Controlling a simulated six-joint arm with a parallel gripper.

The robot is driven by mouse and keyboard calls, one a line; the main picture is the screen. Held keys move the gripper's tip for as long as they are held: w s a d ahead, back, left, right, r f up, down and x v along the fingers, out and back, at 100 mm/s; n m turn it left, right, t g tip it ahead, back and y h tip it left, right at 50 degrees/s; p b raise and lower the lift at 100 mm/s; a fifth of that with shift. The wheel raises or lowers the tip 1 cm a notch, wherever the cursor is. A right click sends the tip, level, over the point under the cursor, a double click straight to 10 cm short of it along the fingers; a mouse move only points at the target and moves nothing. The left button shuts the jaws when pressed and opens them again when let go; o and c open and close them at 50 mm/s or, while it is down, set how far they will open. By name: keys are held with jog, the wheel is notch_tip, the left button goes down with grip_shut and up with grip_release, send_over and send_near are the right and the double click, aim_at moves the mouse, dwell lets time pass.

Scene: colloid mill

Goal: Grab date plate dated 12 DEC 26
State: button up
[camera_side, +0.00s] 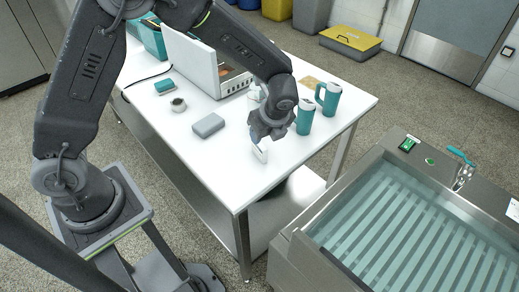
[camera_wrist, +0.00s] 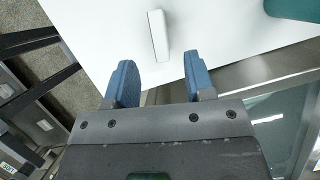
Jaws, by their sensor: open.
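A small white block-like plate (camera_wrist: 158,36) is on the white table, just beyond my fingertips in the wrist view. It looks like a date plate, but no date can be read on it. My gripper (camera_wrist: 160,72) is open, with its two blue fingers spread apart and nothing between them. The plate lies ahead of the gap between the fingers, a little apart from both. In the side view, my gripper (camera_side: 262,138) points down low over the table's front right part, beside the pale plate (camera_side: 262,154).
Two teal mugs (camera_side: 305,116) (camera_side: 328,98) stand close right of my gripper. A grey box (camera_side: 208,125), a small cup (camera_side: 178,104) and a white machine housing (camera_side: 200,65) stand on the table (camera_side: 200,165). A sink of water (camera_side: 420,230) lies beyond the table's right edge.

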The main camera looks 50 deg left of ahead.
aim_at(258, 147)
jog(key=x, duration=0.9)
jog(key=shift+s+f, duration=0.1)
jog(key=shift+f, duration=0.15)
grip_shut()
